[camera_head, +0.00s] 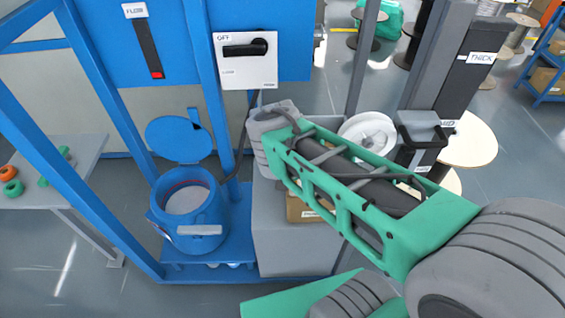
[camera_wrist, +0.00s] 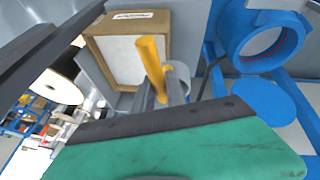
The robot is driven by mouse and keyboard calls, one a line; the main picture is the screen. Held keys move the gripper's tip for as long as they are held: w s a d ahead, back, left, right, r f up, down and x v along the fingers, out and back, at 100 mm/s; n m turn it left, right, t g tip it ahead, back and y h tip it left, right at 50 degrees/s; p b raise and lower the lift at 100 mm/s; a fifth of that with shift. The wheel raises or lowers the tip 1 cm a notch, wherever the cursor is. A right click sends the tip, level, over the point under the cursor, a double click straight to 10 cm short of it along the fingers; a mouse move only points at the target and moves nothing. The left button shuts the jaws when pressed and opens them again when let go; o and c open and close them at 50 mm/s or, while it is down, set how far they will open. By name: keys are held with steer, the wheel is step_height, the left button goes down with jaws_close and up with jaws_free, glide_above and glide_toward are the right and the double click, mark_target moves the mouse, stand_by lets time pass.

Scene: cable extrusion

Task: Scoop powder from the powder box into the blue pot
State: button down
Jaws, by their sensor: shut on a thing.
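The blue pot (camera_head: 185,245) stands on a blue base at the left, its round lid (camera_head: 180,140) swung open and a pale surface visible inside. The pot (camera_wrist: 240,42) also shows at the upper right of the wrist view. The powder box (camera_wrist: 105,28) is an open cardboard box with white powder inside; in the head view the box (camera_head: 302,209) is mostly hidden behind my arm. My gripper (camera_wrist: 160,93) is shut on a yellow scoop handle (camera_wrist: 151,55), in front of the box in the wrist view. The head view hides my gripper behind the arm. The scoop's contents cannot be made out.
A grey cabinet (camera_head: 290,250) stands right of the pot. Blue frame posts (camera_head: 215,95) rise beside the pot. A switch panel (camera_head: 248,70) marked OFF hangs above. A white spool (camera_head: 367,135) and dark posts stand beyond my arm.

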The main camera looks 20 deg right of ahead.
stand_by(0.4)
steer(key=shift+f+b, duration=0.45)
steer(key=shift+f, duration=0.2)
steer(key=shift+f+b, duration=0.45)
steer(key=shift+f, duration=0.25)
steer(key=shift+s+f+b, duration=0.2)
steer(key=shift+f+b, duration=0.25)
steer(key=shift+f, duration=0.15)
steer(key=shift+f, duration=0.15)
